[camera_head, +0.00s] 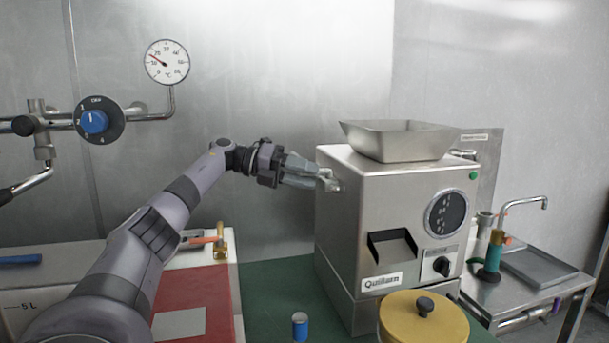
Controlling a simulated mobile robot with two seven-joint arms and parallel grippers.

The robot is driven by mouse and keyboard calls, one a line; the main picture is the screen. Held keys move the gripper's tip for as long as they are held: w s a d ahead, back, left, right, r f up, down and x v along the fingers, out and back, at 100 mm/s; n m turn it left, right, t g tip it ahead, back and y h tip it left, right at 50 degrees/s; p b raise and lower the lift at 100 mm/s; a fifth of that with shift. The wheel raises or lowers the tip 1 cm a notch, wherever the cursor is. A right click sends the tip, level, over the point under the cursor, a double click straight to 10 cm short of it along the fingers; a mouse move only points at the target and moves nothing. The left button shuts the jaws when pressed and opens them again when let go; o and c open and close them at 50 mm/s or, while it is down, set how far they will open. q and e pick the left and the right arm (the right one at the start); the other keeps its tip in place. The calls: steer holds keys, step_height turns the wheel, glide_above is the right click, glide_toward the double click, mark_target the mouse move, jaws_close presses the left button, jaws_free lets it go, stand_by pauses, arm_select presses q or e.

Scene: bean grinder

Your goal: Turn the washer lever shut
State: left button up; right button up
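My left gripper (318,179) is at the left side wall of the steel grinder (390,215). Its two fingers point right and reach a small pale metal piece (331,181) on that wall. Whether the fingers are closed on this piece or only beside it cannot be told. No part is clearly marked as the washer lever. An orange-red handle (203,240) lies by a brass fitting (220,240) at the left, partly behind my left arm. My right gripper is not in view.
A steel hopper (400,140) tops the grinder. A sink (545,268) with a tap is at right. A blue dial (95,121) and gauge (167,62) are on the left wall.

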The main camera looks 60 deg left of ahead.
mark_target(297, 173)
arm_select(q)
steer(key=shift+r, duration=0.1)
steer(key=p+v, duration=0.1)
steer(key=v, duration=0.6)
stand_by(0.6)
